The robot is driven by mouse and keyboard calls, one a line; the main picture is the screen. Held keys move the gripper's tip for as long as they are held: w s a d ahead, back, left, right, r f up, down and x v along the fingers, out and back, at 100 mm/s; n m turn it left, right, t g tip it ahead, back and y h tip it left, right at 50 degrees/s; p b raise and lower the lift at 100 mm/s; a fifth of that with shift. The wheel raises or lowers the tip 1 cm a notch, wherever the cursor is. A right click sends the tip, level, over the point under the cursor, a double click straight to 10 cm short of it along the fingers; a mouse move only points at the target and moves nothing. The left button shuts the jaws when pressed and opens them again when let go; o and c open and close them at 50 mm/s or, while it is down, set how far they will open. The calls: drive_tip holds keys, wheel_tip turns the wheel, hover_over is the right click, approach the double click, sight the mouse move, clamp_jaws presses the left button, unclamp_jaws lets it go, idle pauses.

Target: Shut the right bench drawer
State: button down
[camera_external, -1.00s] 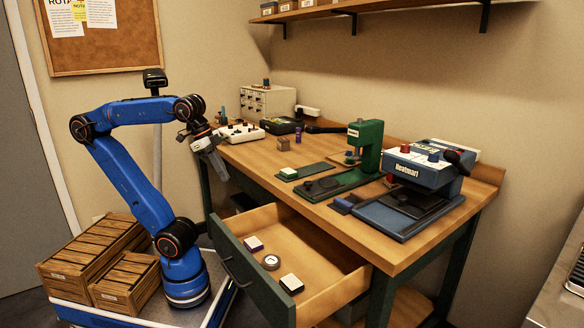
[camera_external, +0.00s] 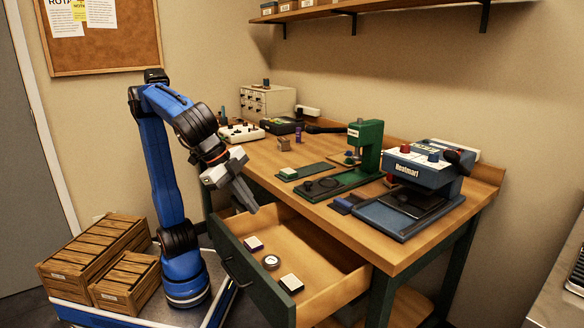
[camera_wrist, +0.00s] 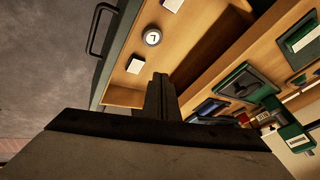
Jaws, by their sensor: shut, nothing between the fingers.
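The right bench drawer (camera_external: 300,252) is pulled well out from under the workbench, with a dark green front and a black handle (camera_external: 236,273). Inside lie two small boxes with pale tops, one at the back left (camera_external: 253,243) and one at the front (camera_external: 291,283), and a round dial (camera_external: 271,262) between them. My gripper (camera_external: 252,207) is shut and empty, pointing down near the drawer's far left corner. In the wrist view the closed fingers (camera_wrist: 160,92) appear over the drawer, whose handle (camera_wrist: 100,28) shows at top left. I cannot tell whether the fingers touch it.
Wooden crates (camera_external: 125,278) sit on my base at left.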

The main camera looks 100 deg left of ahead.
drive_tip(key=s+d+f+m+t, duration=0.1)
drive_tip(key=d+f+m+t, duration=0.15)
drive_tip(key=d, duration=2.15)
approach(277, 322)
drive_tip(key=s+f+x, duration=0.1)
drive_tip(key=x, duration=0.3)
drive_tip(key=shift+w+a+r+m+g+h, duration=0.15)
drive_tip(key=shift+w+r+m+g+h, duration=0.15)
drive_tip(key=shift+w, duration=0.35)
drive_tip(key=w+a, duration=1.6)
